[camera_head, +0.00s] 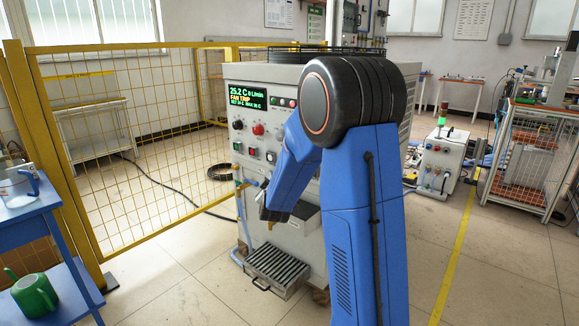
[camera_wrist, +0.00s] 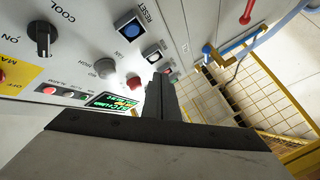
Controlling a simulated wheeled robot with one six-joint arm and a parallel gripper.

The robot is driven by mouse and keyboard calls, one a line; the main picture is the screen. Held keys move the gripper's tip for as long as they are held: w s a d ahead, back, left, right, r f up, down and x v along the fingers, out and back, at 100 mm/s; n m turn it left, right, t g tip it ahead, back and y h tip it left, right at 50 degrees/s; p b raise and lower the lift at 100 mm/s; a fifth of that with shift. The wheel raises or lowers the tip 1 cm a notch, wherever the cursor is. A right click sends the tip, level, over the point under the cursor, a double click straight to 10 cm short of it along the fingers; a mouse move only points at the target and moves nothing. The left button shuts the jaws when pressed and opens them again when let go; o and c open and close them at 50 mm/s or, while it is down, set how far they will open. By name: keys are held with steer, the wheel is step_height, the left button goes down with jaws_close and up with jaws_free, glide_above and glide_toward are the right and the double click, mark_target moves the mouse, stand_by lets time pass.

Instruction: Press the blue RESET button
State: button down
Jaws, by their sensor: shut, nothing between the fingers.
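The blue RESET button (camera_wrist: 130,29) shows in the wrist view, a lit blue face in a black square frame on the white panel, with its label beside it. My gripper (camera_wrist: 160,84) is shut and empty. In that picture its fingertips appear below and right of the button, with a gap of panel between. I cannot tell how far they are from the panel. In the head view my arm reaches towards the front of the heater cabinet (camera_head: 302,77) and hides part of it.
Near my fingers in the wrist view are a second square button (camera_wrist: 152,55), a grey knob (camera_wrist: 105,68) and a red knob (camera_wrist: 134,82). A black COOL knob (camera_wrist: 42,38) is at left. The display (camera_head: 247,94) reads FAN TRIP. A yellow mesh fence (camera_head: 120,150) stands left.

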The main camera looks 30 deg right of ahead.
steer(key=shift+d, duration=0.1)
steer(key=w+d, duration=0.3)
steer(key=d, duration=0.5)
steer(key=shift+d, duration=0.15)
stand_by(2.1)
steer(key=shift+w+d, duration=0.1)
steer(key=shift+d, duration=0.2)
steer(key=shift+w+d, duration=0.2)
steer(key=shift+d, duration=0.25)
stand_by(0.9)
steer(key=shift+a, duration=0.1)
steer(key=shift+s+a, duration=0.35)
steer(key=shift+a, duration=0.35)
stand_by(0.3)
steer(key=shift+s+a, duration=0.3)
steer(key=shift+a, duration=0.5)
steer(key=shift+s+a, duration=0.25)
steer(key=shift+a, duration=0.55)
steer(key=shift+s+a, duration=0.3)
steer(key=shift+a, duration=0.5)
